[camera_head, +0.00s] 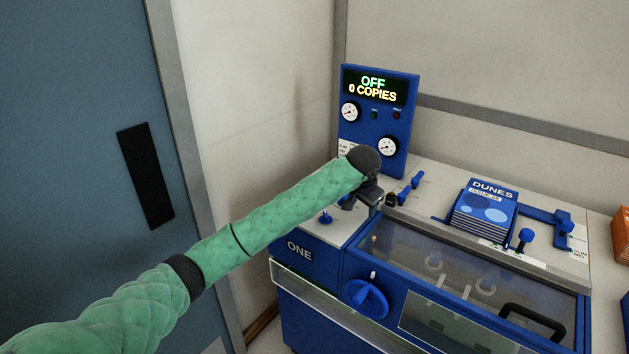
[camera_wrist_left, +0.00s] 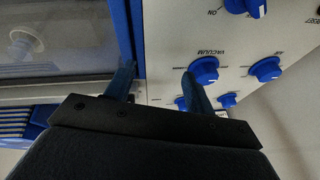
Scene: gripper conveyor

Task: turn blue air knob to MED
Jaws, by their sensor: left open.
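My left gripper (camera_head: 383,200) is over the top panel of the blue machine, left of the glass lid. In the left wrist view the gripper (camera_wrist_left: 157,80) is open, with nothing between its two fingers. One finger lies by the lid's blue edge; the other overlaps a blue knob (camera_wrist_left: 203,70) labelled VACUUM, and I cannot tell if they touch. A third knob (camera_wrist_left: 245,7) is at the top edge, near "ON". My right gripper is not in view.
A blue display panel (camera_head: 376,125) reading "OFF 0 COPIES" stands behind my gripper. A blue knob (camera_head: 326,217) shows left of it. Right are the glass lid (camera_head: 470,262), a DUNES book stack (camera_head: 484,212) and a blue lever (camera_head: 525,238). A large knob (camera_head: 365,298) is on the front.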

